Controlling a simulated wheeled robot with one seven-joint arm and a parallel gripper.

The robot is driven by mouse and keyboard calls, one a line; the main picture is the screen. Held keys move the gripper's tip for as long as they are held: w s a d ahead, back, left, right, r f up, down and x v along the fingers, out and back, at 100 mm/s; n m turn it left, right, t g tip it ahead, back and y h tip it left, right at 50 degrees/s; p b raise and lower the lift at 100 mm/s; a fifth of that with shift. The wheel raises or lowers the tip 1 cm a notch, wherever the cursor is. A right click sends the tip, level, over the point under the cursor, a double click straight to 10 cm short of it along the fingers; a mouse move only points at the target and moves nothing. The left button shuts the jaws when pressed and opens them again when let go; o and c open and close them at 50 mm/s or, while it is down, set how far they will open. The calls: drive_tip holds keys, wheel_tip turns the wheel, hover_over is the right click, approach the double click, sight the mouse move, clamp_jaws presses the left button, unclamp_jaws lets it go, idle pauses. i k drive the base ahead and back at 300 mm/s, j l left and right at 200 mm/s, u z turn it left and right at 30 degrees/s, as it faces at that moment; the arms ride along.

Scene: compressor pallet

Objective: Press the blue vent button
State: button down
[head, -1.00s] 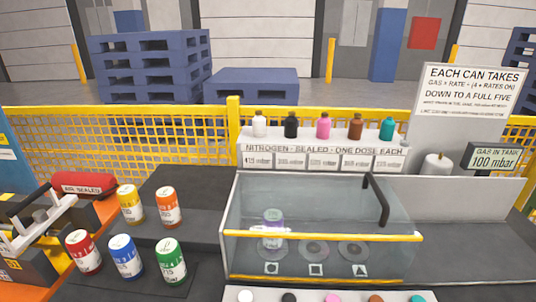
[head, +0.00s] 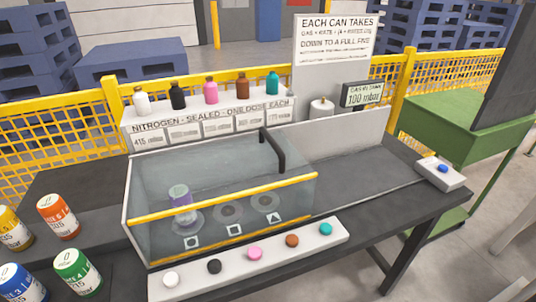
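The blue vent button (head: 443,168) sits on top of a small white box (head: 440,176) at the right end of the dark workbench (head: 390,203), in the head view. Nothing touches it, and it is unobstructed in this view. My gripper is not in view.
A glass chamber (head: 290,202) with a yellow rim and dark handle holds one can (head: 181,203). In front is a white strip (head: 262,265) with several coloured buttons. A gauge (head: 365,96) reads 100 mbar. A green cart (head: 470,128) stands behind right; the bench between chamber and box is clear.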

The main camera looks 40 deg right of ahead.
sight(441, 168)
drive_tip(key=z, duration=1.6)
drive_tip(key=j+u, duration=0.1)
drive_tip(key=u, duration=0.25)
drive_tip(key=j+u, duration=0.1)
drive_tip(key=u, duration=0.25)
drive_tip(key=i+j+u, duration=0.1)
drive_tip(key=u, duration=0.25)
drive_tip(key=z, duration=1.25)
